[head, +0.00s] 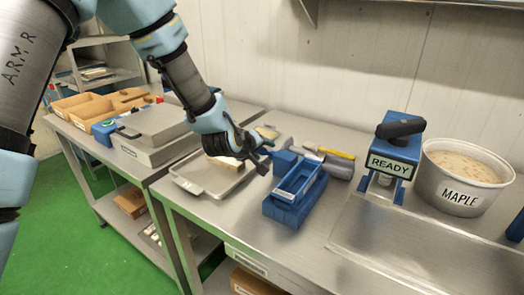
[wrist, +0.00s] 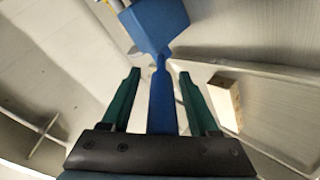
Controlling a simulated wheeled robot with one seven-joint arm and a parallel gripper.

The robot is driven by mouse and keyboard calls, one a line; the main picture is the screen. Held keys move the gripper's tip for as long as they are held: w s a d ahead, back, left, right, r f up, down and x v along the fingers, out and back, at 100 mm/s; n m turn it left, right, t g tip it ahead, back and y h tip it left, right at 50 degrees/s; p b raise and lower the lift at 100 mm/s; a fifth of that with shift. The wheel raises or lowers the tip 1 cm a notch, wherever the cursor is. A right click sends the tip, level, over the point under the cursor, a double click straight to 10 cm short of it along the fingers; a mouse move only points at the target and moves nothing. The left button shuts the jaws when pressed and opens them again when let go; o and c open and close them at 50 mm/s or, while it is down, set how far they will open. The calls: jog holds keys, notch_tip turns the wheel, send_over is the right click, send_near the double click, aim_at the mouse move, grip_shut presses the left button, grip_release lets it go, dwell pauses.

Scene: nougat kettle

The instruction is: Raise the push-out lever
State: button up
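The push-out lever shows in the wrist view as a slim blue bar (wrist: 162,95) running down from a blue block (wrist: 152,25). My gripper (wrist: 161,75) is open, with one green finger on each side of the bar. Gaps show between the bar and both fingers. In the head view, my gripper (head: 264,160) is at the left end of the blue mould device (head: 290,208) on the steel table, and the lever is hidden behind it. I cannot tell the bar's exact depth between the fingers.
A shallow metal tray (head: 187,184) with a tan block (head: 226,161) lies left of the device; the block also shows in the wrist view (wrist: 225,100). A yellow-handled tool (head: 335,152) lies behind. The READY press (head: 392,163) and MAPLE pot (head: 455,192) stand to the right.

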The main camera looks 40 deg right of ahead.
jog(key=b+v, duration=0.3)
jog(key=v, duration=0.7)
jog(key=shift+a+r, duration=0.2)
jog(key=shift+a, duration=0.15)
jog(key=shift+s, duration=0.1)
dwell(0.3)
jog(key=w+a+f+y, duration=0.25)
jog(key=w+a, duration=0.35)
jog(key=a, duration=0.5)
jog(key=w+a+f+y, duration=0.1)
jog(key=w+a+y, duration=0.35)
jog(key=a, duration=0.75)
jog(key=s+a+n+g+y, duration=0.2)
jog(key=s+a+y, duration=0.1)
jog(key=a, duration=1.8)
jog(key=shift+s+a+g, duration=0.2)
jog(key=shift+s+g, duration=0.1)
jog(key=shift+s, duration=0.35)
jog(key=shift+f, duration=0.1)
